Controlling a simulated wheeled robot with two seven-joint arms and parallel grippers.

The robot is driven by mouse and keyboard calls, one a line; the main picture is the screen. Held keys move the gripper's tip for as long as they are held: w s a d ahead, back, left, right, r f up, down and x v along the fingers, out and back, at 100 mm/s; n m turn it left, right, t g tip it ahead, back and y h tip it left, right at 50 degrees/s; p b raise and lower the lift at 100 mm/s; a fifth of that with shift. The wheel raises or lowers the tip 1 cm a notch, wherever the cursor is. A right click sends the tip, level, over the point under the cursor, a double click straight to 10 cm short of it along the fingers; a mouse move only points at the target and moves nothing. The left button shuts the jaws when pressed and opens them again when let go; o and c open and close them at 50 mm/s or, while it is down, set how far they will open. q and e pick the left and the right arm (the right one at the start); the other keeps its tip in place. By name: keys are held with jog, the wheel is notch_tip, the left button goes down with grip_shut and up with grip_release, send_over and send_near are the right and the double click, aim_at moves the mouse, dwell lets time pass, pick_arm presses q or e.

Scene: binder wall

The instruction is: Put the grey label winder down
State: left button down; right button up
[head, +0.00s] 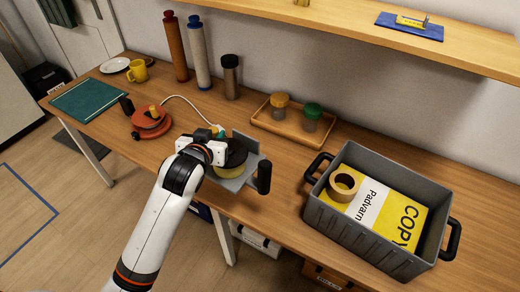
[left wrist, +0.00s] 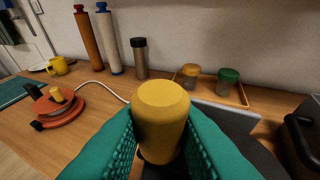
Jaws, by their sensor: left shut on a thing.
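The grey label winder (head: 244,178) is in the middle of the head view, over the front part of the table. It has a grey plate and a black handle on its right side. My left gripper (head: 220,134) is at it and partly covers it. In the left wrist view the green fingers of my left gripper (left wrist: 160,125) are shut on both sides of the winder's yellow knob (left wrist: 160,100). A grey plate of the winder (left wrist: 230,117) shows behind the right finger. Whether the winder's underside touches the table is hidden. My right gripper is in neither view.
A red winder (head: 150,121) stands left, with a white cable behind. A wooden tray (head: 286,133) with two jars is behind; a grey crate (head: 326,216) holding a tape roll and yellow packet is right. Bare table (head: 265,213) lies in front.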

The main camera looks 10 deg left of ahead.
pick_arm(q)
jog(key=w+a+f+b, duration=0.2)
jog(key=w, duration=0.4)
jog(key=w+a+f+b, duration=0.2)
jog(key=w+f, duration=0.1)
jog(key=w, duration=0.3)
notch_tip(320, 180, down, 10)
jog(key=shift+a+n+y, duration=0.3)
jog(key=shift+n+y, duration=0.1)
jog(key=c, duration=1.3)
grip_release()
jog(key=shift+f, duration=0.15)
jog(key=shift+o, duration=0.5)
jog(key=v, duration=1.2)
jog(key=shift+a, duration=0.15)
